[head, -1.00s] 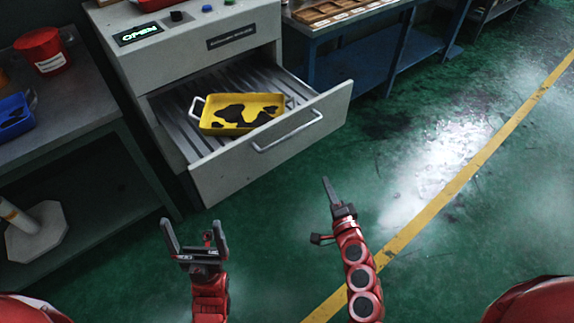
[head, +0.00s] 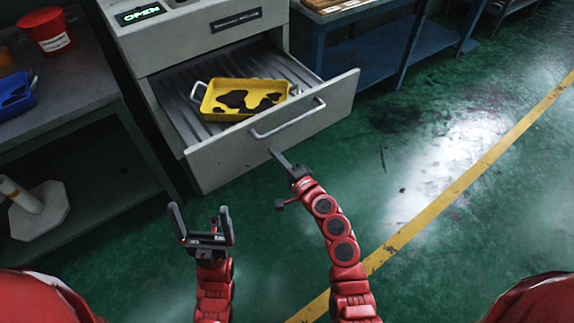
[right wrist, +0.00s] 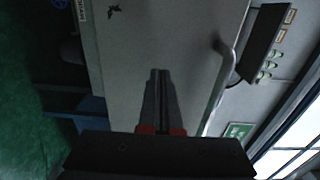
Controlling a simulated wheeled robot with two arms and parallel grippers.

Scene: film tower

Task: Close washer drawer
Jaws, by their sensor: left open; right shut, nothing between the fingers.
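The grey washer (head: 190,45) has a lit green "OPEN" display (head: 140,14). Its drawer (head: 215,163) is pulled out, with a bar handle (head: 290,122) on its front. A yellow tray with dark patches (head: 212,106) lies inside on the slatted drawer bottom. My left gripper (head: 199,207) is open and empty, lower left of the drawer.
A grey table (head: 65,110) at left holds a red bucket (head: 48,35) and a blue tray (head: 12,97). A blue workbench (head: 350,45) stands behind the drawer. The green floor at right is clear, with a yellow line.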

